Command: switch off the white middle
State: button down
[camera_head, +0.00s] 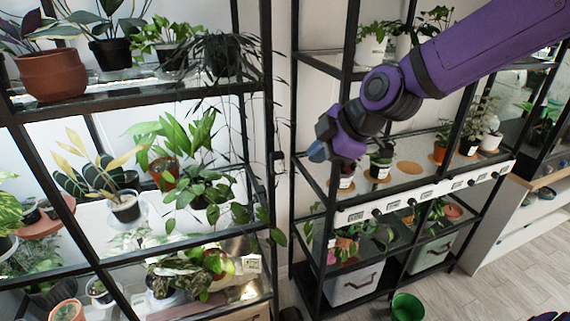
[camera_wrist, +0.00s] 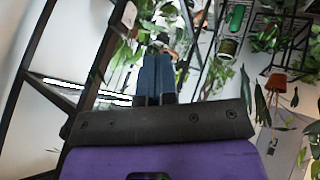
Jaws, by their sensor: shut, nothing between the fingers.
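A white strip (camera_head: 440,192) runs along the front edge of the middle shelf of the right-hand black rack. It carries several dark round knobs, one of them left of centre (camera_head: 378,213), and small labels beside them. Which way any knob is set is too small to tell. My gripper (camera_head: 318,152) is above and left of the strip, beside the rack's left front post, and apart from the knobs. In the wrist view my gripper (camera_wrist: 157,80) has its two blue fingers together, with nothing between them. The strip cannot be made out in the wrist view.
Potted plants stand on the rack's middle shelf, including a dark pot (camera_head: 380,165) close to my gripper. Orange round mats (camera_head: 409,168) lie there too. Grey bins (camera_head: 352,283) and a green pot (camera_head: 407,307) are below. The floor at the right is mostly clear.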

aim_at(279, 166)
jog(key=shift+a+f, duration=0.1)
jog(key=w+a+f, duration=0.6)
jog(key=w+f, duration=0.1)
jog(key=shift+w, duration=0.2)
dwell(1.4)
